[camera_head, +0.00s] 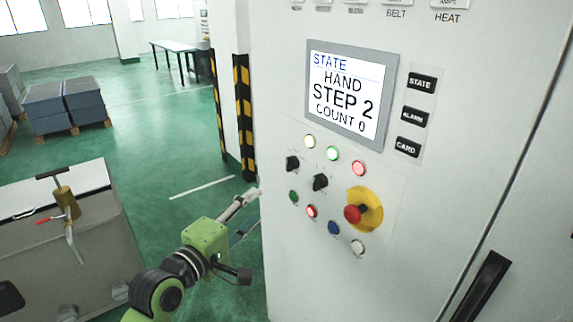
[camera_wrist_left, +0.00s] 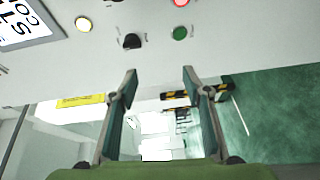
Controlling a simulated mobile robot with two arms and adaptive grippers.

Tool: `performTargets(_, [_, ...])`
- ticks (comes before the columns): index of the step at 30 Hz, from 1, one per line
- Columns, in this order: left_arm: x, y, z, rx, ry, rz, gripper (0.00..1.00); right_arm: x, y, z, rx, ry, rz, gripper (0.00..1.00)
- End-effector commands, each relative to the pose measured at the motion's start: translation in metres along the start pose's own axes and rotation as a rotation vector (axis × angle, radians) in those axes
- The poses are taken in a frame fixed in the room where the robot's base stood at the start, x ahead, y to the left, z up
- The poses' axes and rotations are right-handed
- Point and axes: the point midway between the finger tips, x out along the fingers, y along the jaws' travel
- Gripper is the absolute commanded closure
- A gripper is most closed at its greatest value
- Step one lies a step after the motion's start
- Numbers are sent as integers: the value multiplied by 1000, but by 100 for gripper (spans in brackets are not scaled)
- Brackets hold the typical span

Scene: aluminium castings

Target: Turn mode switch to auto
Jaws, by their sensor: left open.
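A white control cabinet carries two black rotary switches: a left one (camera_head: 292,163) and a right one (camera_head: 320,182). Their labels are too small to read, so I cannot tell which is the mode switch. The screen (camera_head: 346,92) reads STATE HAND, STEP 2, COUNT 0. My left gripper (camera_head: 247,214) is open and empty, beside the cabinet's left edge and below left of the left switch. In the left wrist view a black switch (camera_wrist_left: 132,41) shows just beyond the open fingers (camera_wrist_left: 159,74), not between them. My right gripper is not in view.
Near the switches are a green button (camera_head: 293,196), lit lamps, and a red emergency stop (camera_head: 354,214) on a yellow plate. A black door handle (camera_head: 478,290) is at lower right. Striped posts (camera_head: 243,115) stand behind the cabinet. A grey bench (camera_head: 100,230) is at left.

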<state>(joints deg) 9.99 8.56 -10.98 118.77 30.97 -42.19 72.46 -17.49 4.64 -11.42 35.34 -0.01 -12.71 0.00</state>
Motion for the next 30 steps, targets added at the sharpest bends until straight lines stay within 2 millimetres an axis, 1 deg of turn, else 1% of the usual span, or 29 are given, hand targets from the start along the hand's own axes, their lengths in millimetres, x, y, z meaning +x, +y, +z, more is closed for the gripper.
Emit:
performTargets(1, [-5, 22, 5, -16, -14, 33, 56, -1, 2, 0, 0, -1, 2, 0])
performTargets(3, [-10, 40, 10, -36, -29, 60, 56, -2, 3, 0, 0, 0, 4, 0])
performTargets(6, [-9, 50, 14, -51, -38, 74, 56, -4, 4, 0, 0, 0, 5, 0])
performTargets(8, [-3, 52, 14, -53, -40, 76, 56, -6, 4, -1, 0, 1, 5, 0])
performTargets(11, [12, 54, 14, -53, -39, 75, 56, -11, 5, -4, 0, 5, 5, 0])
performTargets(18, [62, 58, 16, -50, -37, 74, 56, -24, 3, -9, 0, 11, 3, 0])
performTargets(24, [97, 60, 17, -50, -37, 74, 56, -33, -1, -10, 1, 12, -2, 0])
performTargets(27, [109, 59, 18, -50, -37, 74, 56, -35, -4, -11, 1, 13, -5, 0])
performTargets(30, [118, 59, 18, -50, -36, 75, 56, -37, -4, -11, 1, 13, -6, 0])
